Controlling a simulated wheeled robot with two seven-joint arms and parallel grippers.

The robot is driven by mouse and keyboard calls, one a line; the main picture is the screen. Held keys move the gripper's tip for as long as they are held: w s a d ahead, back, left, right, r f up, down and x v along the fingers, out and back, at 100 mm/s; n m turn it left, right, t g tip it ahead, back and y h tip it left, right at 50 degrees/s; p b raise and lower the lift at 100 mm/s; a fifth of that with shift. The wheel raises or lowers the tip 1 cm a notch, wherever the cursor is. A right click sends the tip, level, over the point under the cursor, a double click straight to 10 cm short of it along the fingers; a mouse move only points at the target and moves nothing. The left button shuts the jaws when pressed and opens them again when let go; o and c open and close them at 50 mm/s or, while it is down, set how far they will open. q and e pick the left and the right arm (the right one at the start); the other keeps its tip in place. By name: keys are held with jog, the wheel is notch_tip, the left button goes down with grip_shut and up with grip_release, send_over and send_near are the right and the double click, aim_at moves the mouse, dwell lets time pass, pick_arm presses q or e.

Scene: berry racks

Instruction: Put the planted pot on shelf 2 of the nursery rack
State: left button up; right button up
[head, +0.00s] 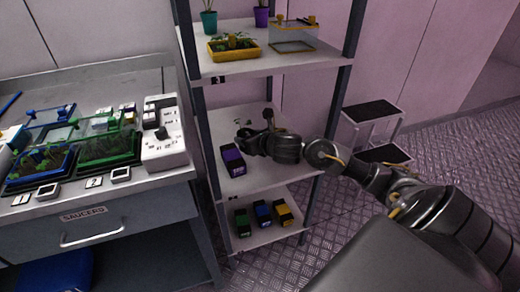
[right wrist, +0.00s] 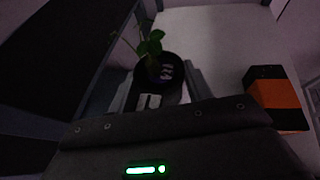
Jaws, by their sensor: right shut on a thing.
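The planted pot (right wrist: 158,78) is a small dark pot with green leaves and a pale label, seen in the right wrist view. It sits between the fingers of my right gripper (right wrist: 160,90), which is shut on it. In the head view my right gripper (head: 244,138) reaches from the right over the middle shelf (head: 222,122) of the nursery rack (head: 198,125). The pot is not clear there, hidden by the gripper. I cannot tell whether the pot touches the shelf. My left gripper is not in view.
A black and purple box (head: 232,160) stands on the middle shelf just below the gripper. The upper shelf (head: 275,62) holds a yellow tray (head: 234,50) and a clear case (head: 293,38). Several boxes stand on the bottom shelf (head: 262,236). A bench (head: 150,190) is at left, a step stool (head: 372,112) at right.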

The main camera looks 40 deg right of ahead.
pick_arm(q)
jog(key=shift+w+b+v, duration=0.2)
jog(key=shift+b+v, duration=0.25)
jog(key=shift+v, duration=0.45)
pick_arm(e)
jog(key=w+d+f, duration=0.1)
jog(key=d+f, duration=0.5)
jog(key=shift+d+f, duration=0.15)
jog(key=shift+d, duration=0.2)
jog(key=f, duration=0.3)
jog(key=shift+w+d+f, duration=0.1)
jog(key=shift+d+f, duration=0.05)
jog(key=shift+d, duration=0.2)
jog(key=shift+f, duration=0.3)
pick_arm(q)
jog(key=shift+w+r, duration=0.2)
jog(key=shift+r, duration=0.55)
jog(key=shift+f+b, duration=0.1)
jog(key=shift+b, duration=0.2)
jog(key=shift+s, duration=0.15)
pick_arm(e)
jog(key=shift+f, duration=0.15)
jog(key=o, duration=1)
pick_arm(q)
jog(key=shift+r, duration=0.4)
pick_arm(e)
jog(key=shift+o, duration=0.2)
